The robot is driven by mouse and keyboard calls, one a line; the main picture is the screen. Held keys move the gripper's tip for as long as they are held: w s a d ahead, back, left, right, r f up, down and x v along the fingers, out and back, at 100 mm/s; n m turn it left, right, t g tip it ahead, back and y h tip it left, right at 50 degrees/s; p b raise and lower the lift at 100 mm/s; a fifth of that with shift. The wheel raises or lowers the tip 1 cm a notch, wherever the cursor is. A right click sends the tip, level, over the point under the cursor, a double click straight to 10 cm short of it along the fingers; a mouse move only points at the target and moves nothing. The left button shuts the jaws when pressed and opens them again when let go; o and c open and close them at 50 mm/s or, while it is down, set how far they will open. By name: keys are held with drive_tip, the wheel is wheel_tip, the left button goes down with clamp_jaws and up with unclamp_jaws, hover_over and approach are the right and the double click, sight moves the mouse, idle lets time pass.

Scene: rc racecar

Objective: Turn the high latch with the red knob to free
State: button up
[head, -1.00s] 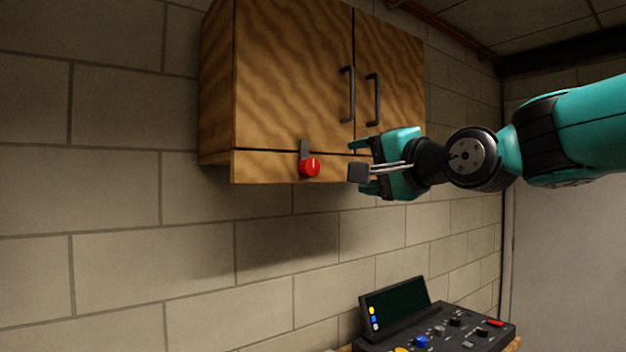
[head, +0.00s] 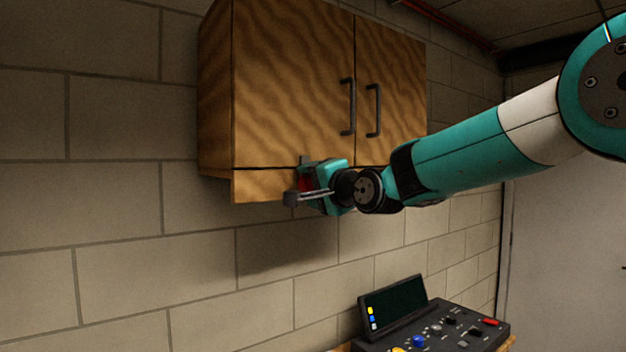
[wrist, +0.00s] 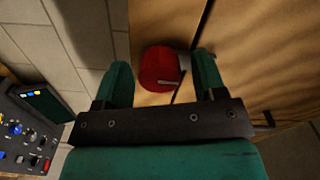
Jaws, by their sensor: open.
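The red knob (wrist: 160,68) of the latch shows in the wrist view, ahead of and between the two fingers of my open gripper (wrist: 163,85). In the head view my gripper (head: 312,182) is at the lower edge of the wooden cabinet (head: 290,90) and hides most of the knob; a bit of red (head: 304,184) shows between its parts. The top of the grey latch plate (head: 306,159) shows just above the gripper, across the seam under the left door. I cannot tell whether the fingers touch the knob.
Two dark door handles (head: 348,106) stand out from the cabinet doors above my gripper. A control console (head: 440,328) with a dark screen and coloured buttons sits below right. The block wall (head: 120,210) is bare to the left, and the space under the cabinet is clear.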

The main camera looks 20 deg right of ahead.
drive_tip(key=c, duration=0.9)
drive_tip(key=shift+f+n+b, duration=0.15)
drive_tip(key=shift+n+b, duration=0.15)
drive_tip(key=shift+b, duration=0.2)
drive_tip(key=n+b, duration=0.2)
drive_tip(key=b, duration=0.1)
drive_tip(key=shift+f+b, duration=0.2)
drive_tip(key=shift+b, duration=0.2)
drive_tip(key=n+b, duration=0.5)
drive_tip(key=n, duration=0.1)
drive_tip(key=shift+b, duration=0.4)
drive_tip(key=n+b, duration=0.3)
drive_tip(key=n, duration=0.1)
drive_tip(key=shift+b, duration=0.3)
drive_tip(key=n+b, duration=0.2)
drive_tip(key=n, duration=0.3)
drive_tip(key=shift+r+b, duration=0.2)
drive_tip(key=shift+b, duration=0.15)
drive_tip(key=shift+n, duration=0.3)
